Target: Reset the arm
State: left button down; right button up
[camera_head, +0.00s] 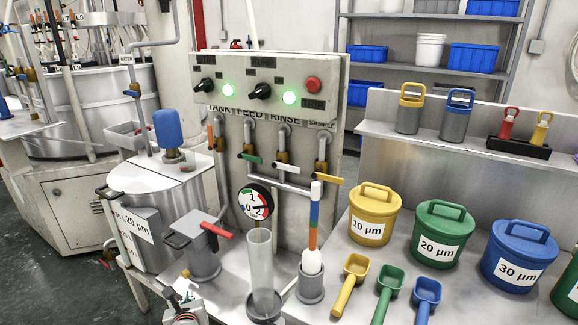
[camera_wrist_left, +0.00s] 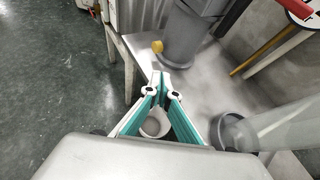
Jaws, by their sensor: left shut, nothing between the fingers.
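My left gripper (camera_head: 182,298) is low at the bottom of the head view, only partly in frame, beside the grey lever-topped vessel (camera_head: 204,255). In the left wrist view my left gripper (camera_wrist_left: 160,82) has its green-lined fingers meeting at the tips, with nothing between them. The fingertips point toward the grey vessel (camera_wrist_left: 187,38) and its yellow knob (camera_wrist_left: 157,46), apparently apart from it. A round pale cup-like thing (camera_wrist_left: 155,124) shows behind the fingers; I cannot tell what it is. My right gripper is in neither view.
A clear cylinder (camera_head: 261,270) stands in a dark base to the right. A striped tube (camera_head: 314,228) stands in a grey holder. Scoops (camera_head: 350,282) and lidded coloured tubs (camera_head: 374,212) cover the right bench. A valve panel (camera_head: 265,85) rises behind. Floor (camera_wrist_left: 45,90) is clear at left.

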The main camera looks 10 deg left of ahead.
pick_arm(q)
jog(key=s+d+f+n+g+h, duration=0.1)
jog(key=s+d+f+n+h, duration=0.2)
jog(key=s+d+f+n, duration=0.35)
jog(key=s+d+f+n+g+h, duration=0.1)
jog(key=s+d+f+n+h, duration=0.3)
jog(key=s+d+n, duration=0.35)
jog(key=s+d+r+n+t+h, duration=0.1)
jog(key=s+d+r+n, duration=0.1)
jog(key=s+n, duration=0.9)
jog(key=shift+s+d+r+t, duration=0.3)
jog(key=shift+s+t, duration=0.1)
jog(key=shift+s, duration=0.5)
